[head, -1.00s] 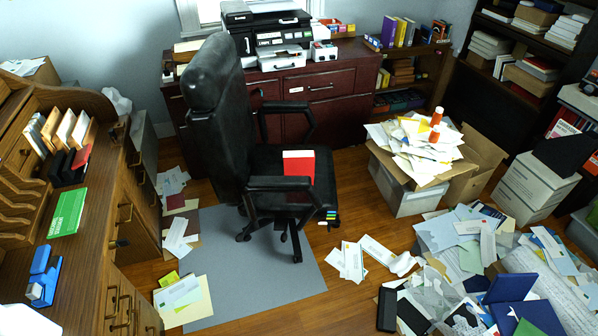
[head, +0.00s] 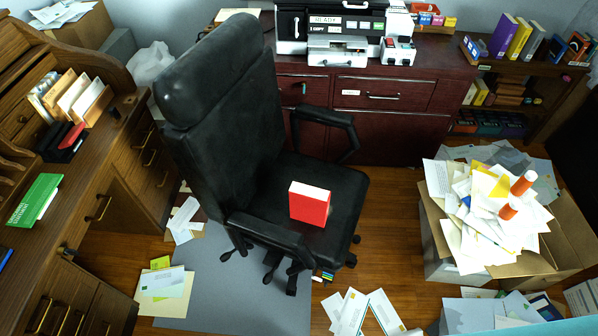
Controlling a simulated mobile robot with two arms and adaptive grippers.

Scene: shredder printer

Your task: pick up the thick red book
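A thick red book (head: 310,206) with a pale page edge on top stands upright on the seat of the black office chair (head: 345,188). The chair's backrest rises to the left of the book and an armrest is at its near left side. Neither of my grippers shows in the head view.
A wooden desk (head: 120,215) runs along the left side. A dark red cabinet (head: 400,125) with a printer (head: 335,30) is behind the chair. A cardboard box (head: 540,235) heaped with papers stands at the right. Papers (head: 360,312) lie on the floor in front.

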